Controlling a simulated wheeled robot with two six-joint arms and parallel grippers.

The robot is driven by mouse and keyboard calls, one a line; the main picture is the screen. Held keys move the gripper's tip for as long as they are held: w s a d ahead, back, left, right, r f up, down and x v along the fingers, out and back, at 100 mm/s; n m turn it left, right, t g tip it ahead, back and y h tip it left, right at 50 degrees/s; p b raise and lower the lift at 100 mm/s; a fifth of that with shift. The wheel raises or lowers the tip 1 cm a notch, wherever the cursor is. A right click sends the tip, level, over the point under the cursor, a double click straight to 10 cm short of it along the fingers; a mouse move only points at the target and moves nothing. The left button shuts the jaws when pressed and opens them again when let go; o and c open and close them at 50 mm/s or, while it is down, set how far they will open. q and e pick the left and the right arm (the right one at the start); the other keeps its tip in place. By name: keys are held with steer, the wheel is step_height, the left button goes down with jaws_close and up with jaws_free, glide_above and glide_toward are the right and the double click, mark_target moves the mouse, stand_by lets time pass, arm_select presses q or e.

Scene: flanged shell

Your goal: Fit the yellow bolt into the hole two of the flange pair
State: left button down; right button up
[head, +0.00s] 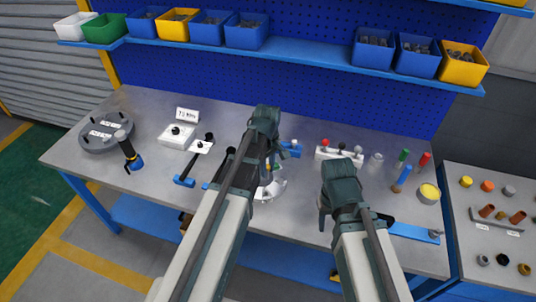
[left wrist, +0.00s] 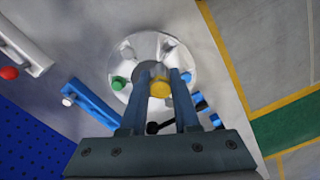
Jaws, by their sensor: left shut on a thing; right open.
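The flange pair (left wrist: 143,48) is a pale round disc on the bench in the left wrist view. A green bolt head (left wrist: 118,83), a whitish one (left wrist: 127,53) and a blue one (left wrist: 186,77) sit around its rim. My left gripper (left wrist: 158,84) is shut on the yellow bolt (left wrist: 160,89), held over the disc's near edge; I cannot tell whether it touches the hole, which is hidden. In the head view the flange pair (head: 275,188) is partly covered by my left arm. My right gripper (head: 322,213) is open and empty to the right, above the bench front.
A grey round fixture (head: 92,138) and a black-blue tool (head: 129,152) stand at the left of the bench (head: 160,215). A pale rack (head: 338,154) with coloured knobs is behind. Red and green bolts and a yellow-topped can (head: 428,194) are at right.

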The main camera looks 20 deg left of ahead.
arm_select(q)
steer(key=shift+s+r, duration=0.1)
steer(key=shift+s, duration=0.7)
step_height(320, 180, down, 6)
steer(key=b, duration=0.5)
steer(key=shift+b, duration=0.4)
steer(key=shift+f+b, duration=2.15)
steer(key=shift+b, duration=0.05)
stand_by(0.6)
steer(key=c, duration=0.6)
jaws_free()
steer(key=shift+o, duration=0.2)
steer(key=shift+r, duration=0.1)
